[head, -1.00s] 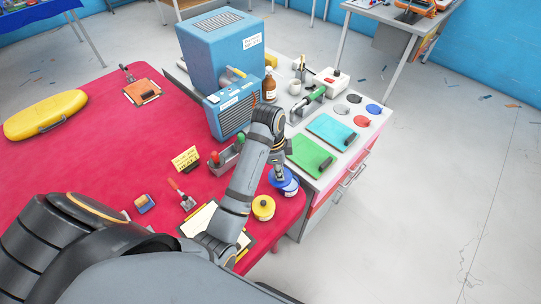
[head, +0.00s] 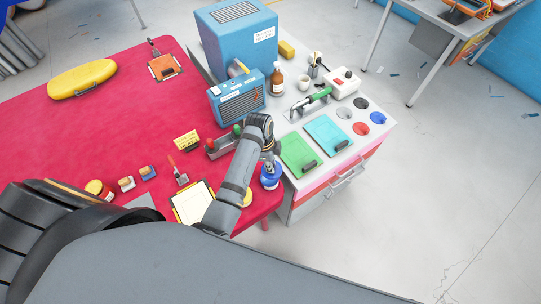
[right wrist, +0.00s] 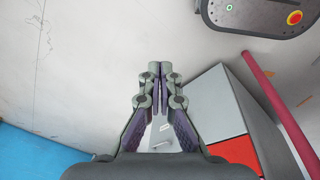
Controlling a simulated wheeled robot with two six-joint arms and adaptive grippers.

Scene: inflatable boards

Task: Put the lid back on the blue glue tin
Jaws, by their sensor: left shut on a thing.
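The blue glue tin (head: 270,182) stands upright on the red table near its right edge, in the head view. My left gripper (head: 269,163) points down at the tin's top and is shut on a small blue piece that looks like its lid (head: 268,170). The fingers and arm hide much of it. I cannot tell whether the lid touches the rim. My right gripper (right wrist: 160,67) shows only in the right wrist view. Its fingers are together with nothing between them, over the floor.
A yellow tin (head: 247,198) is partly hidden behind my left arm. A clipboard (head: 192,204) lies left of it. A grey holder (head: 222,146) stands behind the arm. The cabinet at right carries a green board (head: 299,154) and coloured discs (head: 361,129). The table's left middle is clear.

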